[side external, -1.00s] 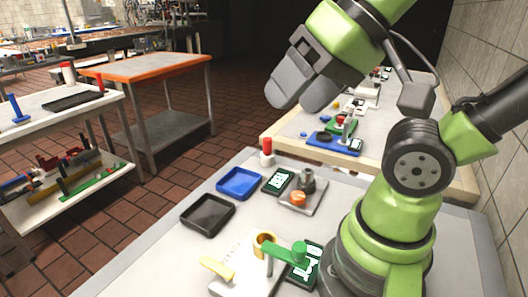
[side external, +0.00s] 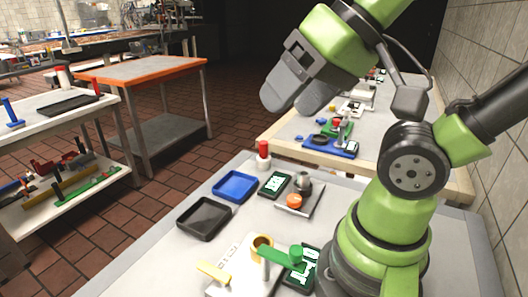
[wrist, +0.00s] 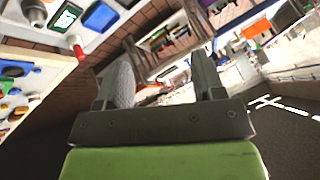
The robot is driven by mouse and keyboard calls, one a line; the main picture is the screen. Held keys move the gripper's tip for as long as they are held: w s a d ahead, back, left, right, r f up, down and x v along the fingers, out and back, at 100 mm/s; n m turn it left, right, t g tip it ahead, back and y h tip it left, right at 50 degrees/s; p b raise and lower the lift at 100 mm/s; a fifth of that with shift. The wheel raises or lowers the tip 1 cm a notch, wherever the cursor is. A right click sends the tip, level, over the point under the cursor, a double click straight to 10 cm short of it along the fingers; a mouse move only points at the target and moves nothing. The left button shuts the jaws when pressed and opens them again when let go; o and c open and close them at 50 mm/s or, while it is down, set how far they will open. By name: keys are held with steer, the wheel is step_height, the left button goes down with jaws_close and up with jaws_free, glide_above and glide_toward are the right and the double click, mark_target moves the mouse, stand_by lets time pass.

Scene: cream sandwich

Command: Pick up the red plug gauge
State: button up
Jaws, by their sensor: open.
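The red plug gauge (side external: 263,149) stands upright in a small white base (side external: 263,163) at the far edge of the grey table, behind the blue tray. What looks like the same red piece (wrist: 78,51) shows at the upper left of the wrist view. My gripper (side external: 295,102) is raised high above the table, tilted down to the left, well apart from the gauge. In the wrist view my gripper (wrist: 165,78) has its two fingers spread with nothing between them.
A blue tray (side external: 235,198) and a black tray (side external: 204,234) lie on the grey table.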

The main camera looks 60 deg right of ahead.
steer(key=m+g+h, duration=0.5)
steer(key=m+h, duration=0.1)
steer(key=m, duration=0.2)
glide_above(263, 142)
steer(key=s+a, duration=0.2)
steer(key=a, duration=0.5)
step_height(263, 142, down, 13)
steer(key=shift+m, duration=0.4)
steer(key=x, duration=0.3)
steer(key=d+x, duration=0.1)
steer(key=x, duration=0.2)
steer(key=d+x, duration=0.1)
steer(key=x, duration=0.2)
steer(key=shift+s+r, duration=0.15)
steer(key=shift+s, duration=0.15)
steer(key=shift+x, duration=2.75)
steer(key=shift+s+d, duration=0.1)
steer(key=shift+d, duration=0.05)
steer(key=shift+r, duration=0.1)
steer(key=c, duration=1)
